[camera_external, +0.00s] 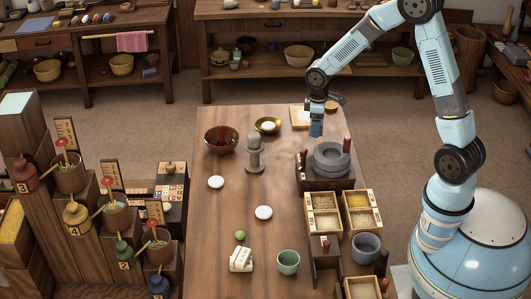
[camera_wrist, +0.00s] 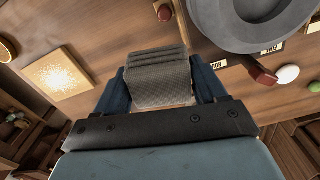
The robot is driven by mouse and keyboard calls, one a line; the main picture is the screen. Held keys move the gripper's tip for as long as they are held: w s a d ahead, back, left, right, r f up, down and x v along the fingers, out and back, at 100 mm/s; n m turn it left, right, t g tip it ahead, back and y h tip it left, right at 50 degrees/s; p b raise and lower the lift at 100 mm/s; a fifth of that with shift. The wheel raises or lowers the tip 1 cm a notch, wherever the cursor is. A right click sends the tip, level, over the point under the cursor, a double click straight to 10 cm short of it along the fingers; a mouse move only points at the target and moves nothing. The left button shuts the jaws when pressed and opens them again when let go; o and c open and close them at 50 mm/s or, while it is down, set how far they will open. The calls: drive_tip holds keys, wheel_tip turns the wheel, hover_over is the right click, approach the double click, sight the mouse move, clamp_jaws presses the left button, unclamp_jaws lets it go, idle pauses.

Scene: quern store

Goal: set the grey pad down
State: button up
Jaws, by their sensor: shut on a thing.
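My gripper (camera_wrist: 158,88) is shut on the grey pad (camera_wrist: 158,77), a block with ridged, layered edges held between the two blue fingers. In the external view my gripper (camera_external: 316,127) points down over the far right part of the wooden table (camera_external: 220,265). I cannot clearly make out the pad there. In the wrist view, table wood shows around the pad; I cannot tell whether the pad touches it.
The grey quern (camera_external: 332,158) stands just nearer the camera than my gripper. A pale square board (camera_external: 300,117) lies beside it, left of the pad in the wrist view (camera_wrist: 54,75). Grain boxes (camera_external: 322,222) line the right edge. A stone post (camera_external: 254,155) stands mid-table.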

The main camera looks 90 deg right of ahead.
wheel_tip(320, 180, up, 5)
drive_tip(key=shift+f, duration=0.2)
drive_tip(key=w+a+n, duration=0.1)
drive_tip(key=w+a, duration=0.5)
drive_tip(key=w, duration=0.2)
drive_tip(key=n, duration=0.1)
hover_over(273, 190)
wheel_tip(273, 190, down, 14)
drive_tip(key=shift+r, duration=0.2)
drive_tip(key=shift+d+f, duration=0.1)
drive_tip(key=shift+f, duration=2.1)
drive_tip(key=o, duration=1)
